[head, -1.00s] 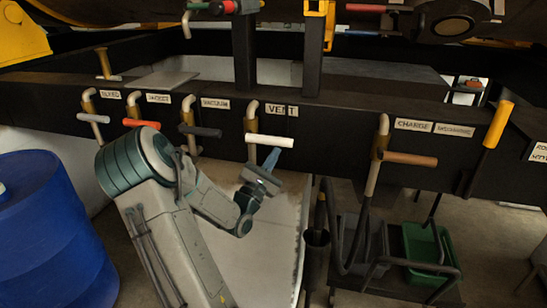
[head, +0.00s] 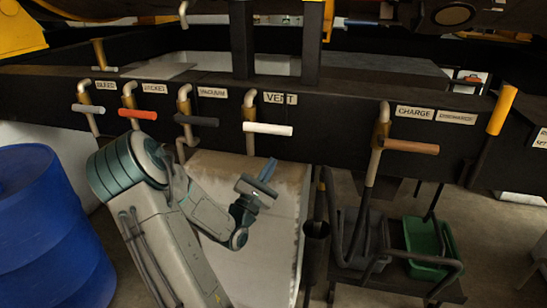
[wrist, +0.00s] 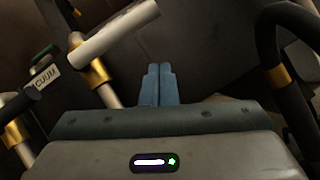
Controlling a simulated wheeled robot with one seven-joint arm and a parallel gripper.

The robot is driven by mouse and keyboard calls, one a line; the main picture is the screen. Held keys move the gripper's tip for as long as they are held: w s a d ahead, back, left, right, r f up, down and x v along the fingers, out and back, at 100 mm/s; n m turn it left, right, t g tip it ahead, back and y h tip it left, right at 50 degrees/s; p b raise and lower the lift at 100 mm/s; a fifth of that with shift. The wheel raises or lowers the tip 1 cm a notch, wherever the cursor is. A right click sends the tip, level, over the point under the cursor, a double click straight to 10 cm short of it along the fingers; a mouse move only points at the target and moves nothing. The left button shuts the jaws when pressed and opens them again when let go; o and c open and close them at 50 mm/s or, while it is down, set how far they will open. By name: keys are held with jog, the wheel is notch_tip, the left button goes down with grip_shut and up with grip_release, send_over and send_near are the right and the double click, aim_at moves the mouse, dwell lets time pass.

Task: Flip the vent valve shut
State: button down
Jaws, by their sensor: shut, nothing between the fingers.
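The vent valve has a white bar handle (head: 267,129) below the VENT label (head: 280,98) on the dark beam. The handle points right, roughly level, from a brass valve body on a pale bent pipe. My gripper (head: 267,170) is below the handle, apart from it, with its blue fingers together and empty. In the wrist view the blue fingertips (wrist: 158,72) point up the picture, and the white handle (wrist: 115,28) lies above and to their left.
Similar valves stand left, with grey, orange and dark handles (head: 196,121). The charge valve's brown handle (head: 410,146) is to the right. A pale panel (head: 270,220) lies behind my arm. A blue barrel (head: 50,220) stands at left, a green bin (head: 425,240) at lower right.

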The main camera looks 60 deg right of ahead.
jog(key=s+a+f+b, duration=0.1)
jog(key=s+a+f, duration=0.1)
jog(key=a+f, duration=0.2)
jog(key=shift+a, duration=0.9)
jog(key=shift+s+r, duration=0.1)
jog(key=s+a+m+g+y+p, duration=0.3)
jog(key=s+a+m+g+y, duration=0.6)
jog(key=a+m+y, duration=0.25)
jog(key=w+a+r+t+y+p, duration=0.1)
jog(key=w+a+r+t+y, duration=0.1)
jog(key=a, duration=0.6)
jog(key=w+a+r+t+y+p, duration=0.1)
jog(key=w+a+r+t+y, duration=0.1)
jog(key=a+t+y, duration=0.3)
jog(key=w+a+r+t+y+p, duration=0.1)
jog(key=w+a+r+t+y, duration=0.2)
jog(key=a, duration=0.9)
jog(key=shift+a+r+m+t+y+p, duration=0.25)
jog(key=shift+m+t+y+p, duration=0.1)
jog(key=shift+y, duration=0.8)
